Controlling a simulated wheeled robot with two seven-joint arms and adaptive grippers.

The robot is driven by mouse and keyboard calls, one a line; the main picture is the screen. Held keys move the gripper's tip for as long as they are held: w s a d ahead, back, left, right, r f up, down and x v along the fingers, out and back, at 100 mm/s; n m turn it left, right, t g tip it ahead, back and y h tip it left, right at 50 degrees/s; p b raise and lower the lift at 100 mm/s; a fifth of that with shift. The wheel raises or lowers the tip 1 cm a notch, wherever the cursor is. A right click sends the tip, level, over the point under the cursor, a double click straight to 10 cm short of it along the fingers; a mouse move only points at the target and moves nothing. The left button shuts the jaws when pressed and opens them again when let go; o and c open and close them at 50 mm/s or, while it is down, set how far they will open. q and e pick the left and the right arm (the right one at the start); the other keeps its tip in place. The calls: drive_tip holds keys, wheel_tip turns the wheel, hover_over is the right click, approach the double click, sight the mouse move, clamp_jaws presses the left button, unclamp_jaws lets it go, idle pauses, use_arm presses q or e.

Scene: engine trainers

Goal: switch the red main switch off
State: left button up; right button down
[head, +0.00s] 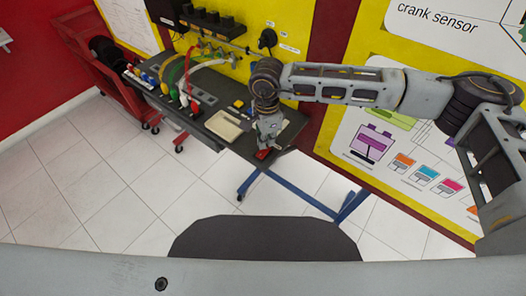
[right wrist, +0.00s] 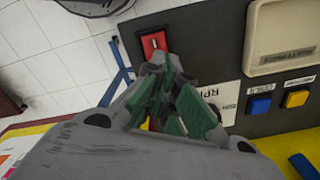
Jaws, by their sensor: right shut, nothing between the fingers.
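In the head view the red switch (head: 263,154) shows at the panel's front right, partly under my right gripper (head: 267,144). My right gripper (right wrist: 160,68) is shut and empty, with its fingertips right at the lower edge of the switch in the wrist view. I cannot tell whether they touch it. The switch's position is unclear. My left gripper is not in view.
A cream box (right wrist: 280,35), a blue button (right wrist: 260,104) and a yellow button (right wrist: 296,98) sit beside the switch. Coloured cables (head: 183,80) stand farther left on the bench. A red cart (head: 85,50) is at the back left. The tiled floor (head: 90,190) in front is clear.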

drive_tip(key=shift+f+b, duration=0.35)
idle(0.4)
drive_tip(key=shift+f+b, duration=0.6)
drive_tip(key=shift+f, duration=0.1)
idle(0.8)
drive_tip(key=shift+r, duration=0.1)
drive_tip(key=shift+r+p, duration=0.9)
drive_tip(key=shift+r, duration=2.55)
